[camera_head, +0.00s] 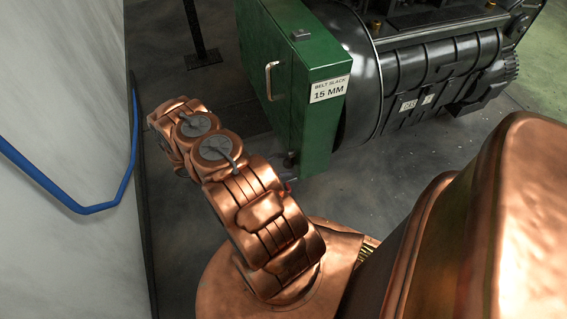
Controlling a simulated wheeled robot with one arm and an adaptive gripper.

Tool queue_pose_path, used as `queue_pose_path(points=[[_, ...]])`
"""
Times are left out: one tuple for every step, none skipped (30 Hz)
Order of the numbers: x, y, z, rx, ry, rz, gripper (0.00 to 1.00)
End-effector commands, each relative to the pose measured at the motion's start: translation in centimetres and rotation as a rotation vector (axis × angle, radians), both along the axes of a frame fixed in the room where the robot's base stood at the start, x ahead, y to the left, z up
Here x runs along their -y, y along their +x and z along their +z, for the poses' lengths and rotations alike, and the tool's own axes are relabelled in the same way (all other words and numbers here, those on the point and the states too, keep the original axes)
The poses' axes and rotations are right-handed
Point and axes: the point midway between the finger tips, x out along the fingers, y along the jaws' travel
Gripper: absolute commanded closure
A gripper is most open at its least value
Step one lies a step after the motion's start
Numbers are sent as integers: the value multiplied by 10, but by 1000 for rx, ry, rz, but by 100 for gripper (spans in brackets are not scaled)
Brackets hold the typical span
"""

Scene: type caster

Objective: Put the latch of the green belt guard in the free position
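The green belt guard (325,120) is a tall box in the upper middle, beside a black motor. A pale bar handle (270,81) is on its left face. A small grey block (301,35) sits on its top edge; I cannot tell whether this is the latch or how it is set. A small dark part (290,160) shows low at the guard's front corner, partly hidden by my arm, and I cannot tell what it is. My copper arm folds up and left in front of the guard. No gripper fingers can be made out.
A label reading "BELT SLACK 15 MM" (330,89) is on the guard. The black motor (440,75) stands behind right. A pale wall (65,130) with a blue rail (85,209) closes the left. Grey floor (390,180) is open right of the arm.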

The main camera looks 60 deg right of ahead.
Motion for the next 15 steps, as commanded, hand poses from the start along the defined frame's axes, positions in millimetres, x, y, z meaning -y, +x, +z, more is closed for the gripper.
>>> queue_pose_path(points=[[0, 1, 0, 1, -1, 1, 39], [0, 1, 0, 0, -1, 2, 36], [0, 1, 1, 0, -1, 2, 33], [0, 1, 1, 0, -1, 2, 33], [0, 1, 1, 0, -2, 3, 33], [0, 1, 1, 0, -2, 3, 33], [0, 2, 1, 0, -2, 3, 33], [0, 2, 1, 0, -2, 3, 33], [0, 2, 1, 0, -2, 3, 33], [0, 2, 1, 0, -2, 3, 33], [0, 2, 1, 0, -2, 3, 33], [0, 2, 1, 0, -3, 4, 33], [-1, 3, 2, 0, -4, 4, 33], [-2, 4, 1, 0, -4, 4, 33], [-3, 7, 2, 1, -4, 5, 33]])
